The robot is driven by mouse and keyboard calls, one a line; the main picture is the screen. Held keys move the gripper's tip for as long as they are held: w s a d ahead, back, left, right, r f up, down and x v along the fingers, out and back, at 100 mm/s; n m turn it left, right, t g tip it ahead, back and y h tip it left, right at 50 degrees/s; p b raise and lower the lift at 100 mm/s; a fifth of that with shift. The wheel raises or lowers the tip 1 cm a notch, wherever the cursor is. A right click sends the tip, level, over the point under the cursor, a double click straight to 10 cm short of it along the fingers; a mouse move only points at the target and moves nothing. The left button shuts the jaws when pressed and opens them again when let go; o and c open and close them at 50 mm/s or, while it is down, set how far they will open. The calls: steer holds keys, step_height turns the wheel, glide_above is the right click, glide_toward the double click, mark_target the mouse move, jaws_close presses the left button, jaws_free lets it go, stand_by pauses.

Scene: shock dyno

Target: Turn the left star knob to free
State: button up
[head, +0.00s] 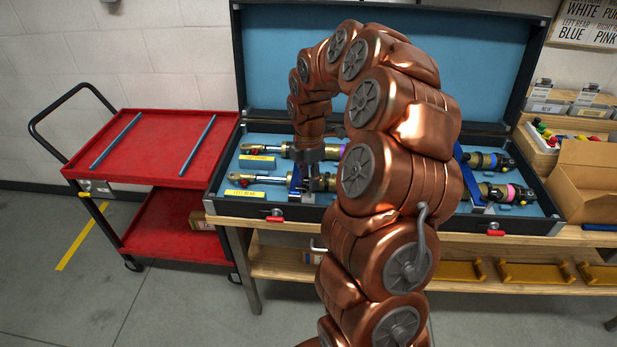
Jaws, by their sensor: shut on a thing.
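My gripper (318,187) points down into the open case at the left blue clamp bar (294,180). Its fingers are shut at the front end of this bar, where the left star knob sits, and they hide most or all of the knob. I cannot see which way the knob is turned. Two shock absorbers lie side by side under the left bar; the front one (262,181) and the rear one (270,148) stick out to the left. My arm hides the middle of the case.
The blue-lined case (390,214) stands on a wooden bench (260,223). A right blue clamp bar (468,180) and more shocks (508,192) lie right of my arm. A red cart (160,135) stands left. A cardboard box (590,180) stands close at the right.

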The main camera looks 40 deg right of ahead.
steer(key=shift+m+b, duration=0.3)
steer(key=m+b, duration=0.2)
steer(key=shift+f+b, duration=0.25)
steer(key=shift+b, duration=0.1)
steer(key=m+b, duration=0.4)
steer(key=m, duration=0.1)
steer(key=shift+m, duration=0.4)
steer(key=m+b, duration=0.4)
steer(key=m, duration=0.1)
steer(key=shift+r, duration=0.15)
steer(key=shift+r+m+b, duration=0.1)
steer(key=shift+m+b, duration=0.75)
steer(key=shift+m, duration=1.55)
steer(key=o, duration=1.1)
steer(key=shift+o, duration=0.2)
